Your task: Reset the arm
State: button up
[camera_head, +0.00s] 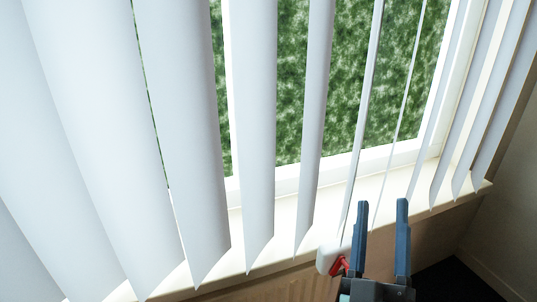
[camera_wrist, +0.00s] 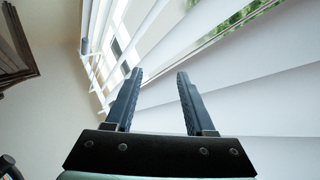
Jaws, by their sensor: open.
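My gripper (camera_head: 381,205) is at the lower right of the head view, with its two dark fingers pointing up and spread apart. It is open, and nothing shows between the fingers. It also shows in the wrist view (camera_wrist: 160,75), again with a clear gap between the fingers. A white piece with a red part (camera_head: 338,262) sits just left of my gripper in the head view, partly hidden behind it. I cannot tell whether the gripper touches it.
White vertical blind slats (camera_head: 258,120) hang across the window, close to my gripper. The window sill (camera_head: 275,262) runs below them. Dark floor (camera_head: 440,275) shows at the lower right. A brown wooden object (camera_wrist: 14,50) is at the left in the wrist view.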

jog(key=s+a+r+m+t+y+p, duration=0.1)
jog(key=s+a+r+y, duration=0.3)
jog(key=r, duration=0.6)
jog(key=s+a+r+m+t+y, duration=0.1)
jog(key=a+r+m, duration=0.1)
jog(key=a+r, duration=0.7)
jog(key=s+a+r+m+t+y+p, duration=0.1)
jog(key=s+a+r+y, duration=0.15)
jog(key=r, duration=0.95)
notch_tip(320, 180, up, 36)
jog(key=h+p, duration=0.1)
jog(key=p, duration=3.4)
jog(key=shift+s+f, duration=0.15)
jog(key=shift+f, duration=0.05)
